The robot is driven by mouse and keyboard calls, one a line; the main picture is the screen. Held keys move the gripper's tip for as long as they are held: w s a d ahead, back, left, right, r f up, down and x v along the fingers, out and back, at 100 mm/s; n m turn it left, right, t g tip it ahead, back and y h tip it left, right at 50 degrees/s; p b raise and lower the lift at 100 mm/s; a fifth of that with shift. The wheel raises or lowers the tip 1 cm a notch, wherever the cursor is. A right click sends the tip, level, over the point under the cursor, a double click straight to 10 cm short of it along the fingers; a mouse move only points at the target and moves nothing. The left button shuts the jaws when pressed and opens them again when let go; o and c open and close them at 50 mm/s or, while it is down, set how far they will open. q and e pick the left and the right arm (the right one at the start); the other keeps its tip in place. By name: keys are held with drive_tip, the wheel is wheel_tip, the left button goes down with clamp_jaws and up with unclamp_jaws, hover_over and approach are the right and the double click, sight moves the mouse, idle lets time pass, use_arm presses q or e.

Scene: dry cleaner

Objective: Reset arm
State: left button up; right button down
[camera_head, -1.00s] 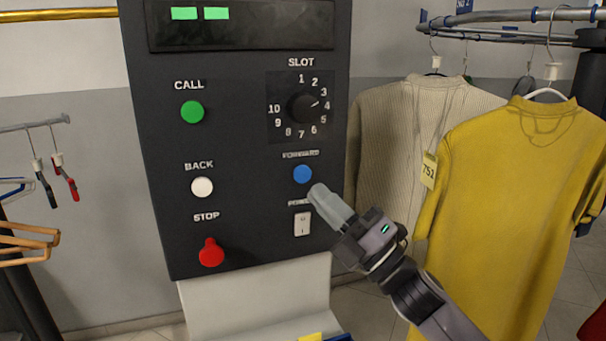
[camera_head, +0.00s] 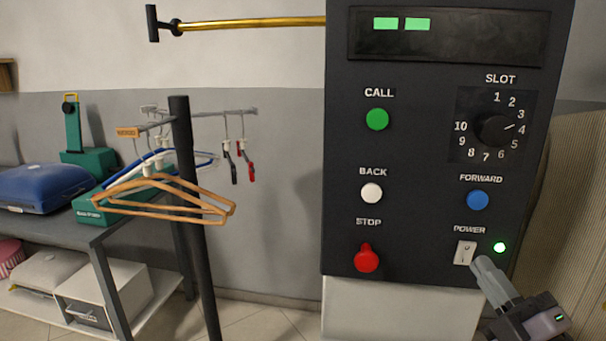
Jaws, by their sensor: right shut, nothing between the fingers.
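My right gripper (camera_head: 484,268) is shut and empty at the lower right of the head view. Its fingertips are just right of and below the white power switch (camera_head: 465,252); I cannot tell if they touch the panel. The dark control panel (camera_head: 340,205) has a green call button (camera_head: 377,119), a white back button (camera_head: 372,193), a blue forward button (camera_head: 477,200) and a red stop knob (camera_head: 366,258). The slot dial (camera_head: 494,131) points near 4. A green light (camera_head: 499,247) glows right of the switch. My left gripper is out of view.
A black post (camera_head: 194,220) with a rack of wooden hangers (camera_head: 165,196) stands at the left. A cream garment (camera_head: 572,170) hangs at the right edge.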

wheel_tip(320, 180, down, 14)
drive_tip(key=s+a+m+g+h, duration=0.2)
drive_tip(key=m+g+h, duration=0.15)
drive_tip(key=m, duration=0.35)
drive_tip(key=s+a+f+m+g, duration=0.4)
drive_tip(key=s+f, duration=0.3)
drive_tip(key=f, duration=0.3)
drive_tip(key=s+a+f+m+g, duration=0.3)
drive_tip(key=s+f, duration=0.5)
drive_tip(key=f, duration=0.3)
drive_tip(key=shift+a+f+m+g, duration=0.35)
drive_tip(key=shift+m+g, duration=0.2)
drive_tip(key=shift+m, duration=0.45)
drive_tip(key=shift+r, duration=0.1)
idle(1.8)
